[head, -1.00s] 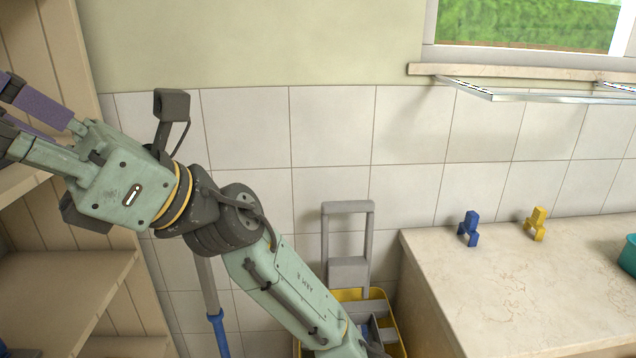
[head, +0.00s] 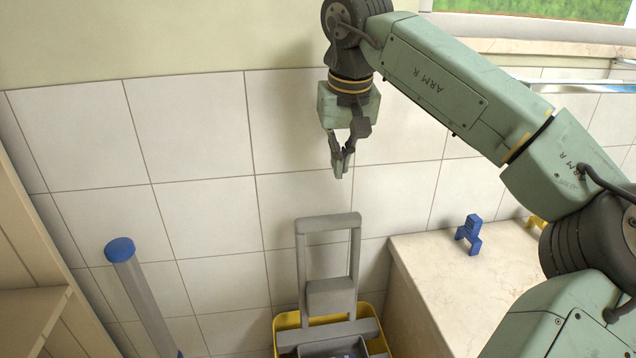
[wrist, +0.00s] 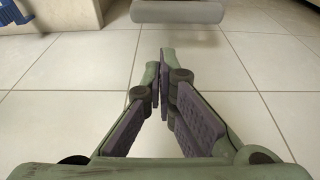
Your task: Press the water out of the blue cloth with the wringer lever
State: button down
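The grey wringer lever (head: 328,223) stands upright as a tall frame with a crossbar on top, above the yellow bucket (head: 289,321). My gripper (head: 343,172) points down above the crossbar, apart from it in the head view. In the wrist view the gripper (wrist: 160,62) has its fingers together with nothing between them. A grey bar (wrist: 177,12), which looks like the lever's crossbar, lies ahead of the fingertips at the top edge.
A marble-topped counter (head: 432,262) stands right of the bucket, with a blue clip-like piece (head: 469,234) on it. A grey pole with a blue cap (head: 119,250) stands at the left, near wooden shelving (head: 30,318). The tiled wall is behind.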

jog(key=p+x, duration=0.1)
jog(key=x, duration=0.8)
jog(key=shift+a+f, duration=0.15)
jog(key=shift+f, duration=0.2)
jog(key=shift+s, duration=0.15)
